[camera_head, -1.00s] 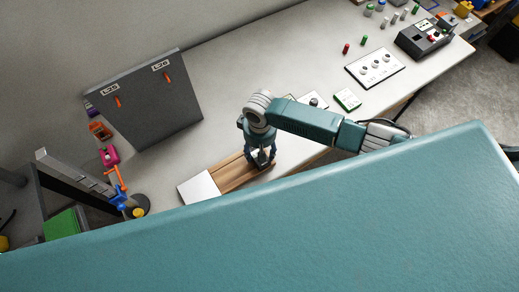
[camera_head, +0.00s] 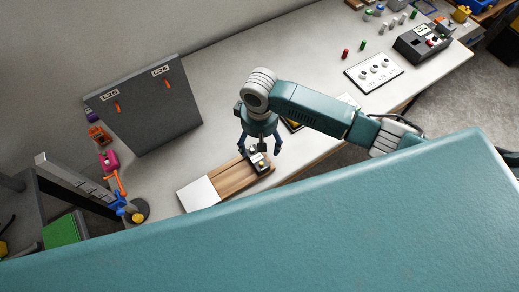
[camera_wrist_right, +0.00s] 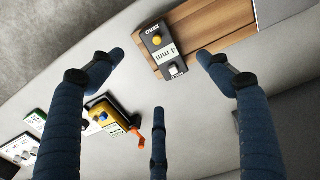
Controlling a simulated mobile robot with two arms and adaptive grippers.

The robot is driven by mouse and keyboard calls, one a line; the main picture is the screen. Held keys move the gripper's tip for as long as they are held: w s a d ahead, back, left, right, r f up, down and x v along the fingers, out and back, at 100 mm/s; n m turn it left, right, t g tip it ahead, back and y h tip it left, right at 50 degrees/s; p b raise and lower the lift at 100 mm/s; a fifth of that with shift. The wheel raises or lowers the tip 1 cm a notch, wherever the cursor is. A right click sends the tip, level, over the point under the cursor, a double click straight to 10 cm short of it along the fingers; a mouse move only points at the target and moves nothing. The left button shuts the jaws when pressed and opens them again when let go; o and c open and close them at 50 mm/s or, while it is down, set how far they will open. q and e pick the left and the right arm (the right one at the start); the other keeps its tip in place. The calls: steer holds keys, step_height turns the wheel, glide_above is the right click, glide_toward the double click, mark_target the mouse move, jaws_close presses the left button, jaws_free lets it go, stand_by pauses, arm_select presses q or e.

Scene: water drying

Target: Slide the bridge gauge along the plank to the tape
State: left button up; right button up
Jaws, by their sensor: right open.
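The bridge gauge (camera_head: 258,163) is a small dark block on the right end of the wooden plank (camera_head: 234,178). In the right wrist view the gauge (camera_wrist_right: 158,42) shows a yellow knob, a grey knob and "4 mm" and "ZERO" labels. The plank (camera_wrist_right: 208,28) runs off to the upper right there. My right gripper (camera_head: 261,149) is open above the gauge, its fingers spread and apart from it. In the wrist view its fingers (camera_wrist_right: 160,60) frame the gauge without gripping it. I cannot make out the tape clearly. My left gripper is not in view.
A white sheet (camera_head: 198,194) lies at the plank's left end. A dark board (camera_head: 150,105) with orange pieces stands behind. A yellow device with an orange handle (camera_wrist_right: 110,115) is near the gripper. A white knob panel (camera_head: 374,70) lies farther right.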

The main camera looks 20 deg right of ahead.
steer(key=shift+r, duration=1.3)
